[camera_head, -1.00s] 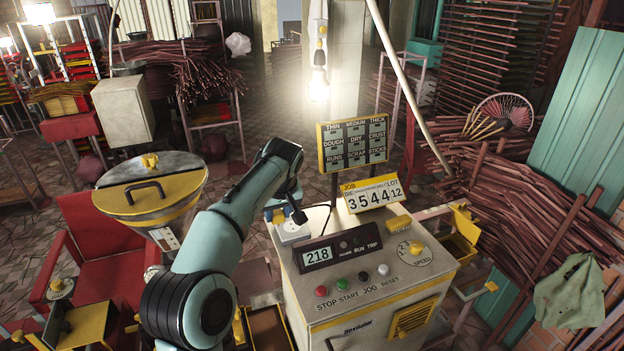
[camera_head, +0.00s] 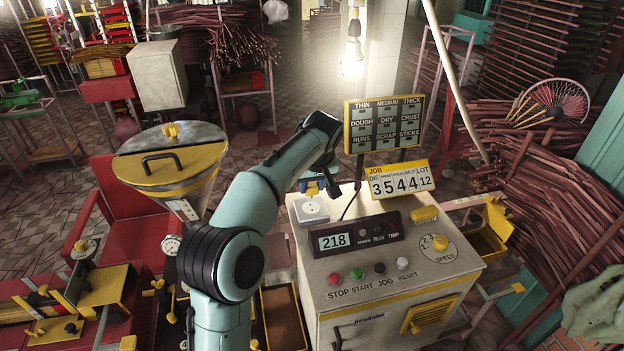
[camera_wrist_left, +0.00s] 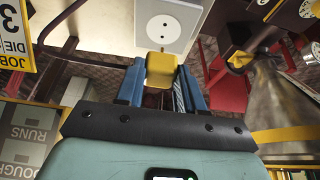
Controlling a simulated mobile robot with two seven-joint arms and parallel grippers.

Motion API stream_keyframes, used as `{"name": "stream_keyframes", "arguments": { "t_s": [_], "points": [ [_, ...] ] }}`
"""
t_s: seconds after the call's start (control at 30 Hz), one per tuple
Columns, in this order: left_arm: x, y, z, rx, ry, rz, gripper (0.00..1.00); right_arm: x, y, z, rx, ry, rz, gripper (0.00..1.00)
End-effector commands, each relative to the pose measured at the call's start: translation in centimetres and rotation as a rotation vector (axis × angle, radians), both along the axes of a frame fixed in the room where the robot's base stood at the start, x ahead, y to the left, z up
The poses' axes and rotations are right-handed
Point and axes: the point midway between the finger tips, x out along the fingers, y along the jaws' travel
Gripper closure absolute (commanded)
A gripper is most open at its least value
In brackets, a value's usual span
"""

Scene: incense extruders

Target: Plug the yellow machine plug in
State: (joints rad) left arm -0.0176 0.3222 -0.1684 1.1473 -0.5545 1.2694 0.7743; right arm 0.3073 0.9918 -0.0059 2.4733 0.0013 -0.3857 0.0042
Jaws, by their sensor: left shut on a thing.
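The yellow plug (camera_wrist_left: 162,72) is held between the blue fingers of my left gripper (camera_wrist_left: 160,88) in the left wrist view. In the head view the left gripper (camera_head: 314,187) is behind and above the white socket box, with a bit of the yellow plug (camera_head: 312,189) showing. The socket box (camera_head: 312,211) sits on the machine's back left corner. Its round two-hole face (camera_wrist_left: 165,27) shows in the wrist view, just beyond the plug. My right gripper is not in view.
The cream machine (camera_head: 390,275) has a display, buttons and a speed dial. The job sign (camera_head: 400,181) and a label board (camera_head: 384,124) stand close to the right of the gripper. A metal hopper (camera_head: 170,165) stands left of my arm. A lamp (camera_head: 351,55) hangs behind.

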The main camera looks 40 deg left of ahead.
Motion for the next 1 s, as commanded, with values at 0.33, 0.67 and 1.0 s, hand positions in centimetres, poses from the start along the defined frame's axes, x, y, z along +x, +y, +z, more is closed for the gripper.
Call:
{"name": "stream_keyframes", "arguments": {
  "t_s": [0.33, 0.67, 1.0],
  "points": [
    [-0.1, 0.0, -3.2, 0.0, 0.001, 0.0, 0.89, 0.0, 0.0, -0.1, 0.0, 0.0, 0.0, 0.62],
    [-0.1, 0.0, -4.3, -0.001, -0.001, 0.001, 0.89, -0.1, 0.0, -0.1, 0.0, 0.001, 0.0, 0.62],
    [0.0, 0.0, -4.3, -0.001, -0.001, 0.001, 0.89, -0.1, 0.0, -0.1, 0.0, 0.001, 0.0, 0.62]
  ]
}}
